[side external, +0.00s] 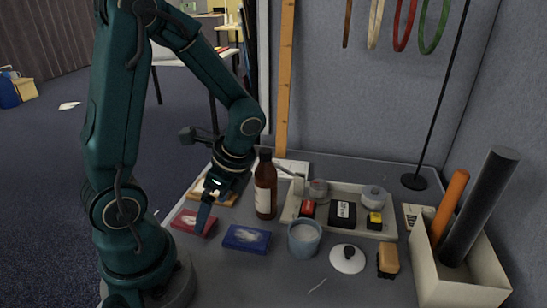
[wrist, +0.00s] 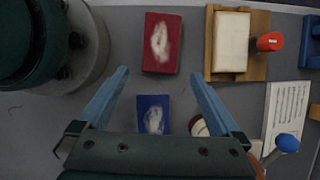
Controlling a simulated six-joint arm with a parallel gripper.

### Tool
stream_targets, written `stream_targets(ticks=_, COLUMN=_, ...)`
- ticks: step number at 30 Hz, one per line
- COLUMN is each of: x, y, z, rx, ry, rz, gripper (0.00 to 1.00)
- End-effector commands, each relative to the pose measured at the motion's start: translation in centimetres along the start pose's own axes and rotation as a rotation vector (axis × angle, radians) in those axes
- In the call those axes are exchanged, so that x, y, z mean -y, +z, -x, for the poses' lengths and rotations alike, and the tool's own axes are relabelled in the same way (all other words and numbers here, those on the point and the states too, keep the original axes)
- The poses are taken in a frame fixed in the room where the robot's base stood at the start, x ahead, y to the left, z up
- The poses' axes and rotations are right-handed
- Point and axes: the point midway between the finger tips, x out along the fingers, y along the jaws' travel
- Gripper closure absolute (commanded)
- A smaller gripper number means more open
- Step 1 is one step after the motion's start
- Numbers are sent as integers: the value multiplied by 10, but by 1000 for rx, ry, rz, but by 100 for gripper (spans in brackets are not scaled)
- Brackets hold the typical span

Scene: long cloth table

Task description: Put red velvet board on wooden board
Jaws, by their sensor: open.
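The red velvet board (side external: 190,223), a small red block with a pale smudge on top, lies flat at the left front of the table. It also shows at the top middle of the wrist view (wrist: 171,60). The wooden board (wrist: 256,69) lies right of it in the wrist view, with a cream block (wrist: 230,42) on it. In the side view the wooden board (side external: 228,201) is partly hidden behind my gripper (side external: 205,217). My gripper is open and empty; in the wrist view its fingertips (wrist: 158,78) spread above the table, between the red and blue boards.
A blue board (side external: 246,238) lies right of the red one. A brown bottle (side external: 265,190) stands close to my gripper. A grey tray (side external: 345,228) of small items, a cup (side external: 304,238) and a bin of rolls (side external: 462,290) are farther right. A red-capped item (wrist: 270,42) touches the wooden board's area.

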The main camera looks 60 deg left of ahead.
Motion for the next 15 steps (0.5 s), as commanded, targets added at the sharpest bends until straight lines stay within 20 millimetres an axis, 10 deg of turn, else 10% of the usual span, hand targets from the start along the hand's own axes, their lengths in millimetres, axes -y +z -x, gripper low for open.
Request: stream_targets(ticks=15, x=-1, y=0, z=-40, rx=-3, ry=0, rz=0, gripper=0)
